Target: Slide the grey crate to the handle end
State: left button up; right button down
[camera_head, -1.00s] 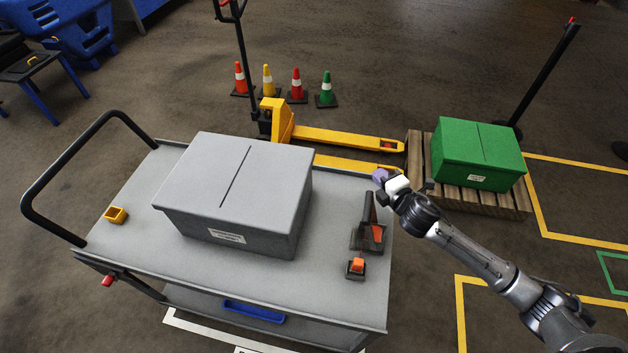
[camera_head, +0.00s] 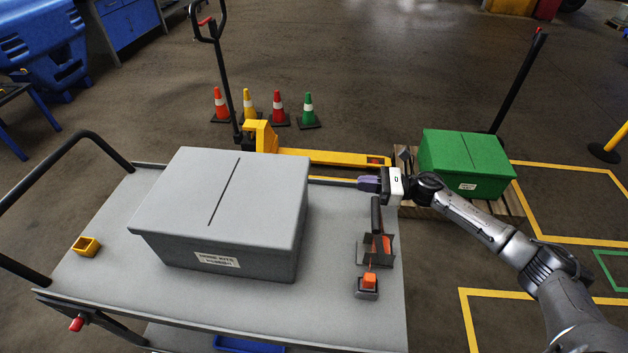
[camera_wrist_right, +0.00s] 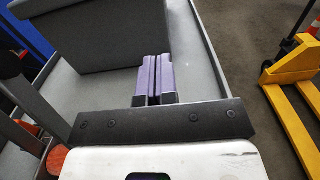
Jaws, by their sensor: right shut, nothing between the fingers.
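The grey crate (camera_head: 219,208), lidded with a slot line and a white label on its front, sits on the grey cart (camera_head: 336,300). My left gripper is not in view.
A tool holder with orange parts (camera_head: 376,250) and a small orange-topped block (camera_head: 368,284) lie on the cart's right end. A yellow bin (camera_head: 86,246) is near the handle. A yellow pallet jack (camera_head: 325,156) and green crate (camera_head: 467,163) stand behind.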

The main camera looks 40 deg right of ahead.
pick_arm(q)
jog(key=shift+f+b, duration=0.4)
pick_arm(e)
jog(key=x, duration=1.3)
